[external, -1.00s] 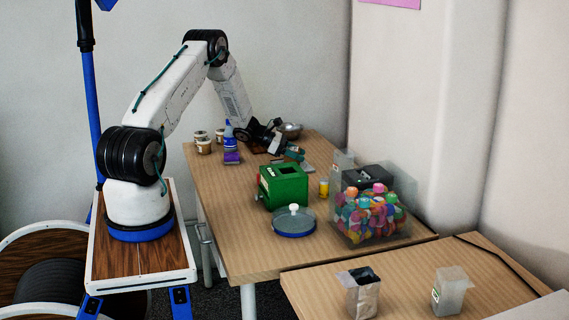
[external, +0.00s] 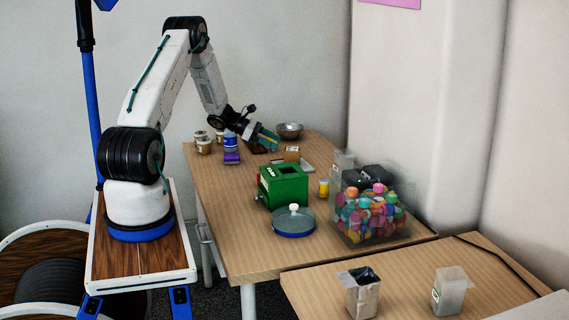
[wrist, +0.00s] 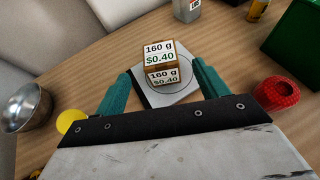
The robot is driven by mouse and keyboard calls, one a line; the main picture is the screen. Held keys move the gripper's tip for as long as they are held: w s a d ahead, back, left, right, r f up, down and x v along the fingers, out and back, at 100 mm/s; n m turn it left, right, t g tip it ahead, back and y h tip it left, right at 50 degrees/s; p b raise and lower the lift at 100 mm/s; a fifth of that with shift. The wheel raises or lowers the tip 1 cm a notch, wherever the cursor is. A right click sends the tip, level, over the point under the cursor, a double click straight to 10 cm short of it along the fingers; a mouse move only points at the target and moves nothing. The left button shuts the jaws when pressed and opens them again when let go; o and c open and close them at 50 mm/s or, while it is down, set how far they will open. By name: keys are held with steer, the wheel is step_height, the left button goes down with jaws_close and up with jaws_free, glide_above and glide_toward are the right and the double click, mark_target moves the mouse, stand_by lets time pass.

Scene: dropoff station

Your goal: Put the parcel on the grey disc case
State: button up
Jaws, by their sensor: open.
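The parcel (wrist: 160,52) is a small brown box with white labels reading "160 g $0.40". It stands upright and appears to rest on the grey disc case (wrist: 181,95), a flat grey square with a paler round area. In the external view the parcel (external: 292,153) and the case (external: 307,166) are on the far part of the table, behind the green box.
A metal bowl (external: 289,130) stands at the table's back. A green box (external: 283,186), a yellow can (external: 323,188) and a clear bin of colourful items (external: 368,215) are nearer. A red object (wrist: 275,93) and a yellow round object (wrist: 70,121) lie near my fingers.

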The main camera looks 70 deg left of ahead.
steer(key=shift+v, duration=0.9)
steer(key=w+d+r+m+g+h, duration=0.1)
steer(key=w+d+r+m+g, duration=0.1)
steer(key=d+r+m, duration=0.5)
steer(key=w+d+r+m+g+h, duration=0.1)
steer(key=w+d+r+g+h, duration=0.1)
steer(key=d+r, duration=0.6)
steer(key=s+d+r+m+g, duration=0.2)
steer(key=d+r+m, duration=0.1)
steer(key=d, duration=0.4)
steer(key=s+d+r+m+g, duration=0.1)
steer(key=s+d+r+m, duration=0.15)
steer(key=d, duration=0.45)
steer(key=s+d+r+m+g, duration=0.2)
steer(key=d+m, duration=0.1)
steer(key=d, duration=0.5)
steer(key=s+d+r+m+g+y, duration=0.2)
steer(key=s+d+r+m+y, duration=0.2)
steer(key=s+d+m, duration=0.65)
steer(key=s+d+m+y, duration=0.1)
steer(key=s+m+y, duration=0.1)
steer(key=s, duration=0.6)
steer(key=s+d+f+m+y, duration=0.1)
steer(key=s+m, duration=0.1)
steer(key=s, duration=0.5)
steer(key=shift+s+d+m+t+y, duration=0.25)
steer(key=shift+s+m+t+y, duration=0.05)
steer(key=shift+s+y, duration=0.1)
